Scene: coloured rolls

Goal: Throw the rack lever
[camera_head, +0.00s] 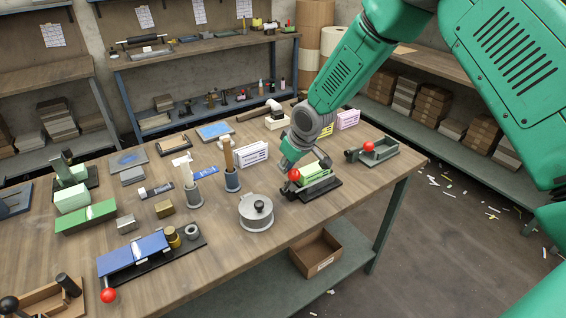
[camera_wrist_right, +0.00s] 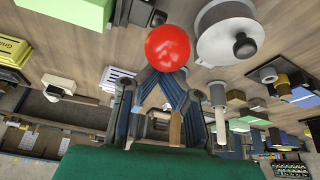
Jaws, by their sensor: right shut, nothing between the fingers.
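My right gripper (camera_head: 289,163) reaches down to the table from the upper right. Its fingers are shut and empty, right behind a red ball knob (camera_head: 294,174). The knob is at the near left end of a device with a light green block (camera_head: 316,173) on a dark base. In the right wrist view the red knob (camera_wrist_right: 168,47) is just beyond the fingertips (camera_wrist_right: 166,76); I cannot tell whether they touch it. The gripper hides part of the device. Which device is the rack is not clear. My left gripper is not in view.
Other red knobs sit on a green tray-like device (camera_head: 380,152) to the right and a blue device (camera_head: 135,255) at front left. A round grey lidded pot (camera_head: 256,216) stands left of the gripper. The table's front right area is bare.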

